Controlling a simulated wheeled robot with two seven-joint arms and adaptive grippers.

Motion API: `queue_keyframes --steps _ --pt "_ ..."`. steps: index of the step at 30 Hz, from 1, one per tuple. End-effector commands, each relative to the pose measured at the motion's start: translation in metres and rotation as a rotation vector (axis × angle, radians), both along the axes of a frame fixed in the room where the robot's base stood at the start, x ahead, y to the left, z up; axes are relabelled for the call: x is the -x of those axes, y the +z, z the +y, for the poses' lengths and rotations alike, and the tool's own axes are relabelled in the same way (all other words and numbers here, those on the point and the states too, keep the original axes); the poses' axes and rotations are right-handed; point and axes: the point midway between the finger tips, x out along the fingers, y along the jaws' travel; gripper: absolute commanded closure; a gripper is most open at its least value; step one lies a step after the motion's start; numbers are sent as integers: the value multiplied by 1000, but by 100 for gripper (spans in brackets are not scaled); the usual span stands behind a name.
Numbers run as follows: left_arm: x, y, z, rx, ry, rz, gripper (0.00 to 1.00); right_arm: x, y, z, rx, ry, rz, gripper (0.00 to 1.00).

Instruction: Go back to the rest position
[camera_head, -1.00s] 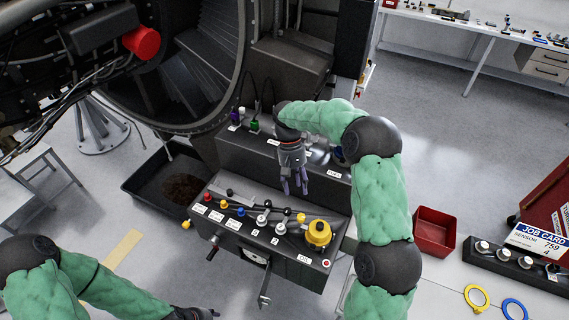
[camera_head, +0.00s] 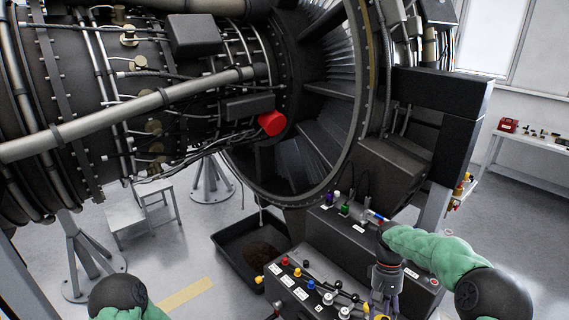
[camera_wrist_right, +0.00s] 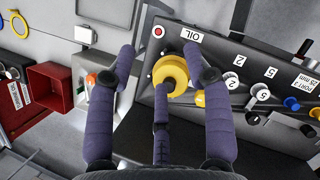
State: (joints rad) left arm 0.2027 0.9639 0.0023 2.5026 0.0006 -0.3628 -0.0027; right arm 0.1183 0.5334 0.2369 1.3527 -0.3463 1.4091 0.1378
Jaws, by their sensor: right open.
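My right gripper (camera_head: 384,292) hangs over the front console at the lower right of the head view, its fingers pointing down. In the right wrist view its purple-padded fingers (camera_wrist_right: 165,95) are spread apart with nothing between them. The yellow knob (camera_wrist_right: 171,72) by the OIL label shows beyond the fingers, apart from them as far as I can tell. My left arm shows only as a green sleeve and dark joint at the lower left of the head view; its gripper is out of frame.
The engine (camera_head: 190,90) with its large fan opening fills the upper left. The control console (camera_head: 385,252) carries knobs and levers. A black drip tray (camera_head: 232,238) lies on the floor beside it. A red bin (camera_wrist_right: 50,88) shows in the wrist view. A white workbench (camera_head: 530,145) stands at the right.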

Motion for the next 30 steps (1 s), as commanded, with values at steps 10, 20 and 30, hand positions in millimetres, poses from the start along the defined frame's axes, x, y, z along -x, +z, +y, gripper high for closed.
queue_keyframes --steps 10,20,30 --pt "0 0 0 0 0 -1 60 10 -57 23 -67 9 -34 49" --pt "1 0 0 0 0 1 60 37 -138 64 -168 -11 -97 49" --pt "0 0 0 0 0 1 60 124 -241 131 -292 -130 -211 49"
